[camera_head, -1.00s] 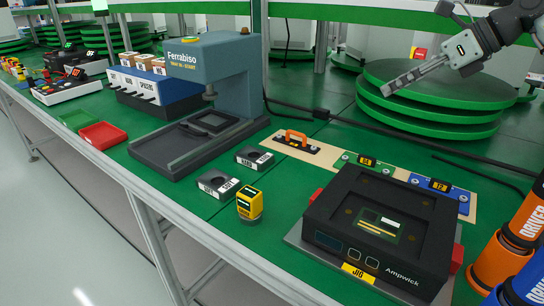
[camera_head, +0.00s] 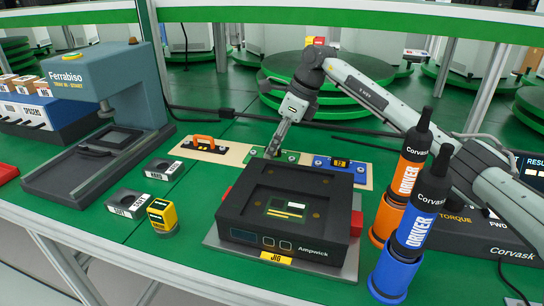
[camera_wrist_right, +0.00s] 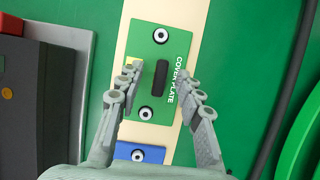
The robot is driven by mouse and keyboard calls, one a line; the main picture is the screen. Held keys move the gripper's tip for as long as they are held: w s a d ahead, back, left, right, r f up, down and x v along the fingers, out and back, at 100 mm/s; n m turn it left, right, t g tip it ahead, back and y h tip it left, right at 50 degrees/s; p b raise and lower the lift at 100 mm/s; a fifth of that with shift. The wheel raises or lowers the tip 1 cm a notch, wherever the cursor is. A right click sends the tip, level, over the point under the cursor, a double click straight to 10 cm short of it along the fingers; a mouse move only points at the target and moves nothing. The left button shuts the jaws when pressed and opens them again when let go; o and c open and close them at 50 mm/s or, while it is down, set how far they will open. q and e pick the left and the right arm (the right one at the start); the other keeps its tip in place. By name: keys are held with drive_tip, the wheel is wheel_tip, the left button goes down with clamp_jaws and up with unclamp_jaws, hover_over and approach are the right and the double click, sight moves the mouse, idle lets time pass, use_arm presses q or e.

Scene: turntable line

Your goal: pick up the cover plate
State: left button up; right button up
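The cover plate is a green plate with printed lettering, a black upright handle and two round screws. It lies on a beige strip behind the jig and shows in the head view (camera_head: 291,157) and from above in the right wrist view (camera_wrist_right: 159,57). My right gripper (camera_head: 272,152) points down over it. In the right wrist view my right gripper's fingers (camera_wrist_right: 159,78) are apart, one on each side of the black handle, with gaps left between. Contact with the plate cannot be told. My left gripper is not in view.
The black jig (camera_head: 232,210) with a circuit board stands just in front. A blue plate (camera_head: 322,170) and an orange-handled piece (camera_head: 204,143) flank the cover plate. Orange (camera_head: 405,180) and blue (camera_head: 415,228) drivers stand at right. A press (camera_head: 115,85) stands left.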

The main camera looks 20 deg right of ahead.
drive_tip(key=shift+c, duration=0.5)
clamp_jaws()
drive_tip(key=shift+r, duration=0.15)
